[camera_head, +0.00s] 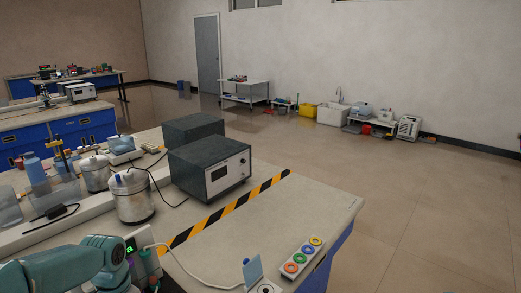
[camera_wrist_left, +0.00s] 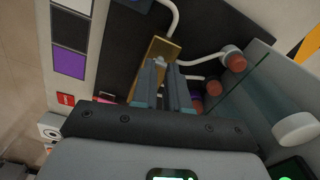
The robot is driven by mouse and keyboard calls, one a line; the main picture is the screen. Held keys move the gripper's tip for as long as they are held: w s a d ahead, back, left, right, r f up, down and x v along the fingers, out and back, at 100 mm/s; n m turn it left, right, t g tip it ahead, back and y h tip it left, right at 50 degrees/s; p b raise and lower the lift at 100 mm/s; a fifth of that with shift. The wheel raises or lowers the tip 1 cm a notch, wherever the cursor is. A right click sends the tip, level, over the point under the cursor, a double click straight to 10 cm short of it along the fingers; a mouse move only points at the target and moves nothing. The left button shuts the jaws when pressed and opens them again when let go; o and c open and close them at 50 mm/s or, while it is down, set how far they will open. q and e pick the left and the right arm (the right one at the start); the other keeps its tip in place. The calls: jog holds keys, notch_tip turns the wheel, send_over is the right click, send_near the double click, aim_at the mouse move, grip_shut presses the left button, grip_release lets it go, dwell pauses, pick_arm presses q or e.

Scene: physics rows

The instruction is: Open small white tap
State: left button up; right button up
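In the left wrist view, the two grey fingers of my left gripper (camera_wrist_left: 164,75) show a narrow gap between them. They point at a brass-coloured block (camera_wrist_left: 158,50), which is partly behind them; I cannot tell if they touch it. White bent pipes with reddish-brown round ends (camera_wrist_left: 235,61) are beside it. A white round knob (camera_wrist_left: 297,130) is at the right, apart from the fingers; I cannot tell whether it is the small white tap. In the head view, my teal left arm comes in at the bottom left, and its fingertips do not show. My right gripper is not in view.
The bench (camera_head: 255,225) carries grey instrument boxes (camera_head: 210,168), metal pots (camera_head: 131,197), a striped tape (camera_head: 225,210) and a panel of coloured rings (camera_head: 302,256). A white sink (camera_head: 333,115) stands by the far wall. The floor at the right is clear.

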pick_arm(q)
notch_tip(320, 180, up, 7)
jog(key=p, duration=0.5)
jog(key=shift+p, duration=0.35)
dwell(0.3)
